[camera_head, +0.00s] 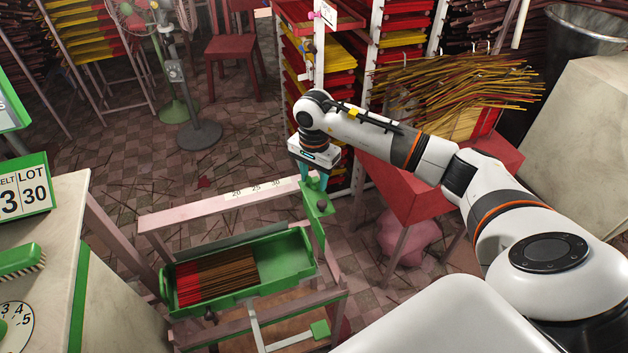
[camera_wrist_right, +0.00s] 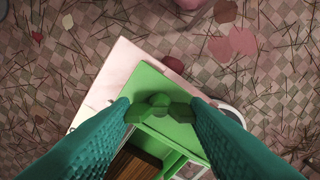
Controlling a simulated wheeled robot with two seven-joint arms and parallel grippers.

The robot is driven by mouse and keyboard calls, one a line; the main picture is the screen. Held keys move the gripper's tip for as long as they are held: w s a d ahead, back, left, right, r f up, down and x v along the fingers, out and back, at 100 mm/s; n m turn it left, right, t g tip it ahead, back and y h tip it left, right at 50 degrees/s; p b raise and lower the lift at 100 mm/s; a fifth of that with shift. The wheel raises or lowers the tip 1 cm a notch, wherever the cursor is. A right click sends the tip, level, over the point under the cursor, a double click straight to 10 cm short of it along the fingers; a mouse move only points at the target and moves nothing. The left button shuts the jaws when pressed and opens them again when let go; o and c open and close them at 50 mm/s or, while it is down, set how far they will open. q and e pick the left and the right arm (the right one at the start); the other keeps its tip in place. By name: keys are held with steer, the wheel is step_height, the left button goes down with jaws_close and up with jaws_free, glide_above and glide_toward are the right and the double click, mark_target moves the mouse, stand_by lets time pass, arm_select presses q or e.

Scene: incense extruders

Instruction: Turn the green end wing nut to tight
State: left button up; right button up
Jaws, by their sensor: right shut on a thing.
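My right gripper (camera_head: 314,184) points down over the green end plate (camera_head: 317,203) at the right end of the pink frame. In the right wrist view, its two teal textured fingers (camera_wrist_right: 161,106) are closed against the two wings of the green wing nut (camera_wrist_right: 159,100). The nut sits on top of the green plate (camera_wrist_right: 150,84), its round hub between the wings. In the head view the fingers hide most of the nut. My left gripper is not in view.
A green tray (camera_head: 290,262) with red and brown incense sticks lies below the pink ruled bar (camera_head: 205,207). A dark red knob (camera_wrist_right: 173,65) is at the plate's edge. Racks and a red table (camera_head: 425,185) stand behind; a counter (camera_head: 50,225) is left.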

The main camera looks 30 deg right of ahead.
steer(key=m+b, duration=0.2)
steer(key=m, duration=0.3)
steer(key=shift+f+m, duration=0.1)
steer(key=shift+m, duration=0.3)
steer(key=m+b, duration=0.1)
steer(key=m, duration=0.4)
steer(key=m+b, duration=0.1)
steer(key=m, duration=0.5)
steer(key=shift+m, duration=0.3)
steer(key=m, duration=0.5)
steer(key=shift+m, duration=0.3)
steer(key=o, duration=1)
